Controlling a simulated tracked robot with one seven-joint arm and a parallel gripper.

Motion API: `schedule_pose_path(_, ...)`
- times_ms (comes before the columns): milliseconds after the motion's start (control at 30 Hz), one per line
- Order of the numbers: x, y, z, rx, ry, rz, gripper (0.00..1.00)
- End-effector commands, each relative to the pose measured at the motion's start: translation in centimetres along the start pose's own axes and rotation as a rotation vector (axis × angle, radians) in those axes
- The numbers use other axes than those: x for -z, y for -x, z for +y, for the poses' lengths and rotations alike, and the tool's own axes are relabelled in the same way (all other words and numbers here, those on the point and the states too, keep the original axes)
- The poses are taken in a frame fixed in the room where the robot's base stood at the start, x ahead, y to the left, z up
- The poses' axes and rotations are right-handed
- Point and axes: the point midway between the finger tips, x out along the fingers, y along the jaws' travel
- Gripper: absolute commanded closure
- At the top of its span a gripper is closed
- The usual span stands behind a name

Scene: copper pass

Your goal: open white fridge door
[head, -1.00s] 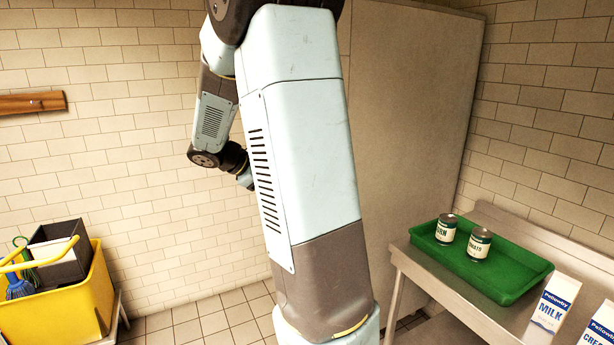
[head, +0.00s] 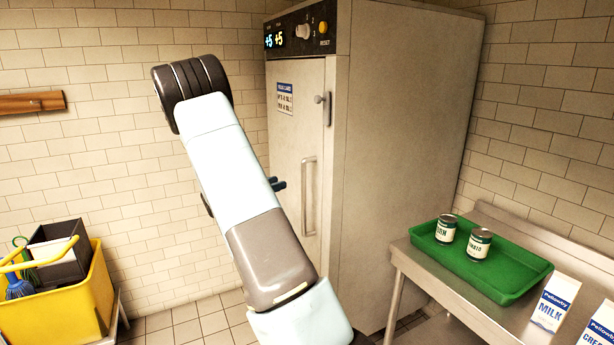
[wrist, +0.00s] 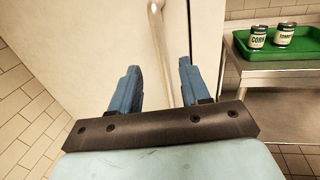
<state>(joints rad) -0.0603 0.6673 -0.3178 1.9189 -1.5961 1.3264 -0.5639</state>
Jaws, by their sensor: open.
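The fridge (head: 395,150) is a tall off-white cabinet against the back wall, with its door (head: 287,135) shut on the front. A vertical bar handle (head: 309,195) is on the door's right side, with a small latch knob (head: 321,99) above it. In the head view my arm hides the door's lower left, and only dark fingertips (head: 278,184) of my gripper show, left of the handle. In the wrist view my gripper (wrist: 158,80) is open and empty, its blue fingers pointing at the door. The handle (wrist: 158,30) shows beyond and between the fingertips, apart from them.
A steel table (head: 404,256) stands at the right with a green tray (head: 505,290) holding two cans. Milk (head: 553,303) and cream (head: 603,325) cartons stand beside it. A yellow bin (head: 92,305) is at the left. A control panel (head: 300,32) tops the fridge.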

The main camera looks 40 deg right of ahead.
Motion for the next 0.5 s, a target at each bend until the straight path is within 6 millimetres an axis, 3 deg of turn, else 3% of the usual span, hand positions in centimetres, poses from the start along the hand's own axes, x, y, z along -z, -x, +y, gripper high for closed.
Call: schedule_pose_path(500,0.1,-8.8,-0.2,0.005,-0.001,0.002,0.54)
